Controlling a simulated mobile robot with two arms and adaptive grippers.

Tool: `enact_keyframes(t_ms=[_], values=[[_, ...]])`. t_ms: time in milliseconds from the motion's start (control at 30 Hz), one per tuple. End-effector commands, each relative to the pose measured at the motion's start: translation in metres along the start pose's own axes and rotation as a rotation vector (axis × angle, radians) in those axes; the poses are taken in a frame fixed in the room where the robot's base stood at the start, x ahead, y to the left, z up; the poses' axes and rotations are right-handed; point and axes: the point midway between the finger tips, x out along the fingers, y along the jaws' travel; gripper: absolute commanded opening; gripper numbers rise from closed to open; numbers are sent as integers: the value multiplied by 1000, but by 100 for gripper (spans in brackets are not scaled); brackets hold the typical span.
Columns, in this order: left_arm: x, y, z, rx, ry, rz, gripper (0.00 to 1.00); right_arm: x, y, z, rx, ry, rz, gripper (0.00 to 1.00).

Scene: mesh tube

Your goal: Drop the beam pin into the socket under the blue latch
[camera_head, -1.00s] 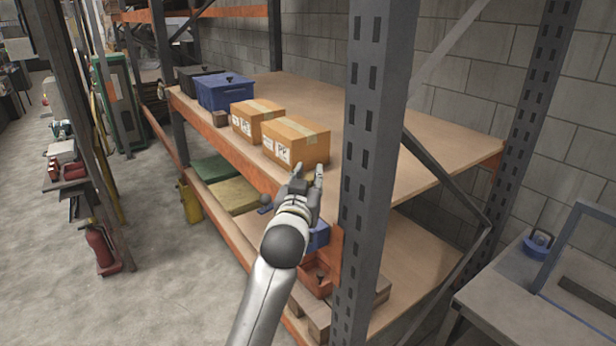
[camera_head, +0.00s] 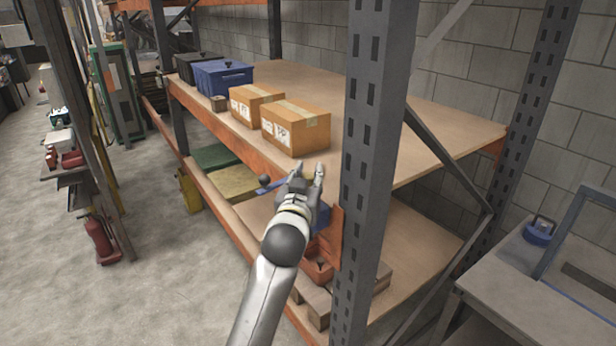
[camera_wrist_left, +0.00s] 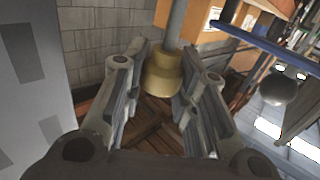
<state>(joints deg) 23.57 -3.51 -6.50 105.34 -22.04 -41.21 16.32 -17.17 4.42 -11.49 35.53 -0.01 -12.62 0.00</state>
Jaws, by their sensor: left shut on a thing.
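My left gripper (camera_head: 308,173) is in front of the rack, close to the slotted upright. In the left wrist view its fingers are shut on the beam pin (camera_wrist_left: 161,73), a brass-coloured collar with a grey rod rising from it. In the head view I cannot make the pin out clearly. The blue latch (camera_head: 271,187) appears as a blue bar with a dark ball just left of the gripper. In the left wrist view the blue bar (camera_wrist_left: 268,43) and ball are right of the pin, apart from it. I cannot make out the socket. My right gripper is not in view.
The grey slotted upright (camera_head: 375,130) stands right beside the gripper. Two cardboard boxes (camera_head: 296,130) and a blue crate (camera_head: 222,79) stand on the upper shelf. An orange bin (camera_head: 319,271) is below the gripper. The floor at left is open.

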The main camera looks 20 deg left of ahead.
Motion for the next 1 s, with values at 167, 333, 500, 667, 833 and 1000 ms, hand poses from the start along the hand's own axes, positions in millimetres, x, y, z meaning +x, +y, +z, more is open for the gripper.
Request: enact_keyframes(t_ms=[167,333,500,667,833,1000], values=[[0,0,-1,0,0,0,4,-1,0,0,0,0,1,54],[0,0,-1,0,0,0,4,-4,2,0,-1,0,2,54],[0,0,0,0,0,0,4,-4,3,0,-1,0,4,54],[0,0,0,0,1,0,4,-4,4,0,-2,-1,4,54],[0,0,-1,0,0,0,4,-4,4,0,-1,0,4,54],[0,0,-1,-1,-1,0,4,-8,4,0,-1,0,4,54]])
